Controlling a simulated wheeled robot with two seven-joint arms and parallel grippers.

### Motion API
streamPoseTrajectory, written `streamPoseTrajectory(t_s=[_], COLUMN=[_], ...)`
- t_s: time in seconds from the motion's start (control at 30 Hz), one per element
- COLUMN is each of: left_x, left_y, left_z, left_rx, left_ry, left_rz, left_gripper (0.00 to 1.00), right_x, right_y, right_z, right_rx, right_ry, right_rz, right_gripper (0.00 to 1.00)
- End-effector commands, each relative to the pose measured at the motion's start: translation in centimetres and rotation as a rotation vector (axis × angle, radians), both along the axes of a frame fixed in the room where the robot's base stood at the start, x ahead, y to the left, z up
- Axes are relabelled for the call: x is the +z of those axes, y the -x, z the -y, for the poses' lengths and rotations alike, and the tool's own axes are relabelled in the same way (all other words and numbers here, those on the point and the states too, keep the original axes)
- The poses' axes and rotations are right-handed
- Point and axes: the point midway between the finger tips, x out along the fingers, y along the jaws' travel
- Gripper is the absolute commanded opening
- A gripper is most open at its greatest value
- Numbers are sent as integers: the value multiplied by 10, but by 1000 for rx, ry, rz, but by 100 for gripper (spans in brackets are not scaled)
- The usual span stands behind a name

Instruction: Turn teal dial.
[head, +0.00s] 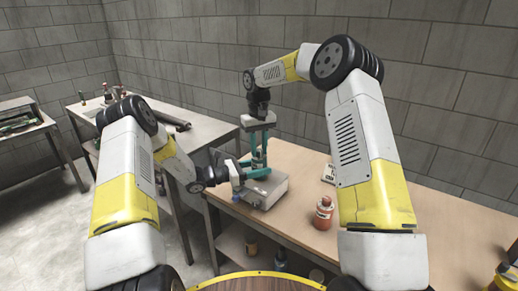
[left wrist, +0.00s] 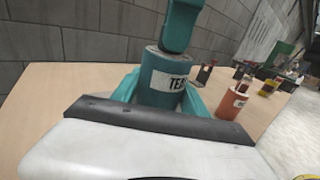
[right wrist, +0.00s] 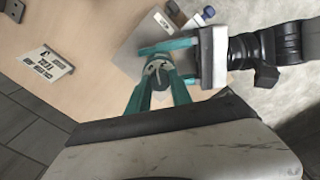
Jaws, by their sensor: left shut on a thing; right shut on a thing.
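The teal dial (left wrist: 165,82) is a cylinder with a white label, partly legible as "TEA", in the left wrist view. Its round top (right wrist: 157,70) shows in the right wrist view. It stands over a grey metal box (head: 270,192) on the wooden bench. My left gripper (head: 257,169) reaches in from the side, its teal fingers shut around the dial. My right gripper (head: 259,146) comes down from above, its teal fingers shut on the dial's upper part. Fingers of both grippers hide much of the dial in the head view.
A red-orange bottle (head: 324,214) stands on the bench (head: 300,160) to the right of the box. A white labelled card (right wrist: 46,64) lies on the bench. A grey table (head: 200,128) stands to the left, near the block wall. The bench's right part is mostly clear.

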Motion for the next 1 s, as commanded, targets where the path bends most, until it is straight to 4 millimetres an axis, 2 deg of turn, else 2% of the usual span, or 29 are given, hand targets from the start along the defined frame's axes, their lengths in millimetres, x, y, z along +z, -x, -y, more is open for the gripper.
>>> streamPoseTrajectory(t_s=[0.6,1.0], left_x=[0,-1], left_y=[0,0], left_z=[0,0], left_rx=[0,0], left_ry=[-1,-1], left_rz=[0,-1], left_gripper=[5,5], right_x=[1,1], right_y=[0,0], right_z=[0,0], right_rx=[450,571], right_ry=[2,2], right_rz=[-5,-7], right_gripper=[0,0])
